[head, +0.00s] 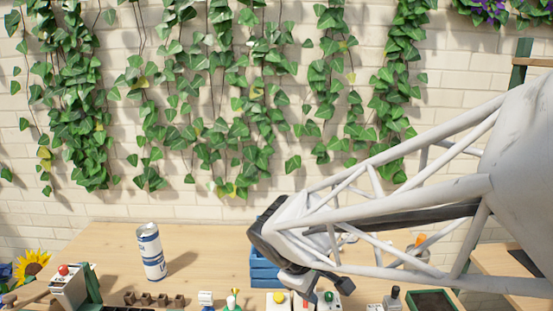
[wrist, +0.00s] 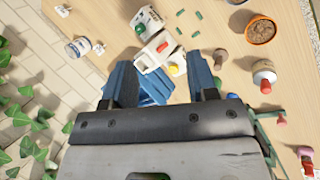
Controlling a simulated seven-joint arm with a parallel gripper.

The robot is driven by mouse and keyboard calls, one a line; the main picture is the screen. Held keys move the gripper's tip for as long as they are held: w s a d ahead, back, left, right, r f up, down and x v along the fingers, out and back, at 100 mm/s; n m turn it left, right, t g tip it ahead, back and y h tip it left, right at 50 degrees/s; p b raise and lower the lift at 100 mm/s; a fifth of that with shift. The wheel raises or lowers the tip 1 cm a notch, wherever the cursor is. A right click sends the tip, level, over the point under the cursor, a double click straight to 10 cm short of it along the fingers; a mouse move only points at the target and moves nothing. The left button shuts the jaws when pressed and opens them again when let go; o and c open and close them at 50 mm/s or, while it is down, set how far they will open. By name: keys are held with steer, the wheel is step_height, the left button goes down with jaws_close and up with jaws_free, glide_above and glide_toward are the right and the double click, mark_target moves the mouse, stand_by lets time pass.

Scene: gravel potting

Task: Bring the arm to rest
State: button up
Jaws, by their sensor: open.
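My gripper (head: 322,292) hangs over the table at the lower middle of the head view, at the end of my white lattice arm. In the wrist view its two bluish fingers (wrist: 162,76) stand wide apart with nothing held between them. A blue slatted crate (wrist: 155,92) lies below and between the fingers in that view. The crate (head: 262,272) is partly hidden behind my arm in the head view.
A white and blue can (head: 151,252) stands on the wooden table (head: 105,240). White boxes with coloured buttons (head: 279,299) line the front edge. A bowl of brown gravel (wrist: 261,31) is at the upper right of the wrist view. An ivy-covered brick wall stands behind.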

steer(key=s+d+r+m+y, duration=0.2)
steer(key=s+d+m, duration=0.3)
steer(key=s, duration=0.2)
steer(key=s+d+r+m+y, duration=0.2)
steer(key=s+d+m, duration=0.3)
steer(key=s+m, duration=0.1)
steer(key=shift+s+d+r+y, duration=0.2)
steer(key=shift+s+d+y, duration=0.1)
steer(key=shift+s, duration=0.35)
stand_by(0.5)
